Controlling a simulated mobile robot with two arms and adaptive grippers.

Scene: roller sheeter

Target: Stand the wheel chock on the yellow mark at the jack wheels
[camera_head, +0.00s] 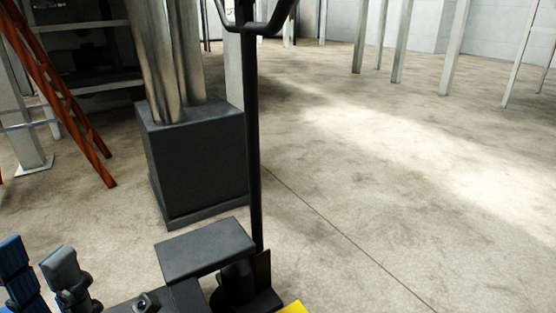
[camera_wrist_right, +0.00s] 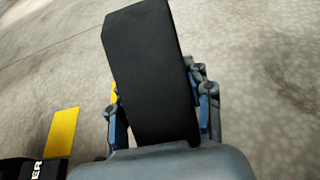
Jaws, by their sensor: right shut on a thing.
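The wheel chock (camera_wrist_right: 150,75) is a black block, held in my right gripper (camera_wrist_right: 160,105) between its blue-padded fingers. It points up in the right wrist view, with bare floor behind it. A yellow patch (camera_wrist_right: 61,132) shows left of the chock; more yellow is partly hidden at the chock's left edge. I cannot tell which yellow is the floor mark. In the head view the jack (camera_head: 254,140) has a tall black handle and a dark base, with a yellow part at the bottom edge. Its wheels are not clearly visible. My left gripper (camera_head: 42,277) is open and empty at the lower left.
A dark block (camera_head: 200,160) with metal columns stands behind the jack. An orange ladder (camera_head: 60,95) leans at the left. Several pale posts (camera_head: 403,40) stand at the back. The concrete floor (camera_head: 400,190) to the right is clear.

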